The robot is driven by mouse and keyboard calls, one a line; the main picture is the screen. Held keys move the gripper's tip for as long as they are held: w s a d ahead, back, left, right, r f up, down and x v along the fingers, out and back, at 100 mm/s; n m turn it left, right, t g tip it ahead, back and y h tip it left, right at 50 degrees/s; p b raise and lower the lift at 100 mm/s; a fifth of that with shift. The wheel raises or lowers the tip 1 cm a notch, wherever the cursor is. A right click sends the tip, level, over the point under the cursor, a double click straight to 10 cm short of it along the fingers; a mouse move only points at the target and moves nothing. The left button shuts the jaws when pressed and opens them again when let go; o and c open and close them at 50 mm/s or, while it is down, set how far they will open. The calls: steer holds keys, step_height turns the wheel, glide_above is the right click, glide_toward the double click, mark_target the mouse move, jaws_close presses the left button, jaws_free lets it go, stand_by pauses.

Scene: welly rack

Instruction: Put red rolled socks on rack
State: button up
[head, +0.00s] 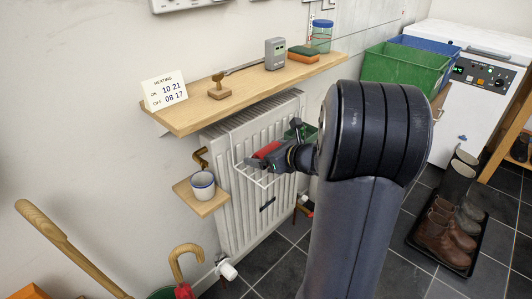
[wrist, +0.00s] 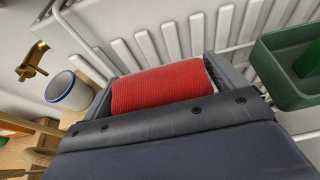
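The red rolled socks (wrist: 162,90) lie between the two fingers of my gripper (wrist: 158,82) in the wrist view, with a grey finger at each side of the roll. In the head view the red socks (head: 267,150) show at the tip of my gripper (head: 272,158), in front of the radiator. The white wire rack (head: 262,174) hangs on the radiator front, just below and around the gripper. In the wrist view white rack wires (wrist: 235,48) run behind the socks. Whether the socks touch the wires is hard to tell.
A small wooden shelf (head: 203,204) with a white mug (head: 203,185) and a brass hook stand left of the rack. A green container (wrist: 290,68) hangs close on the right. The long wooden shelf (head: 240,92) is above the radiator (head: 232,210).

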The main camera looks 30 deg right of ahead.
steer(key=shift+o, duration=0.7)
steer(key=shift+r+p, duration=0.25)
steer(key=shift+p, duration=0.05)
steer(key=p+v, duration=0.3)
steer(key=v, duration=0.9)
stand_by(1.3)
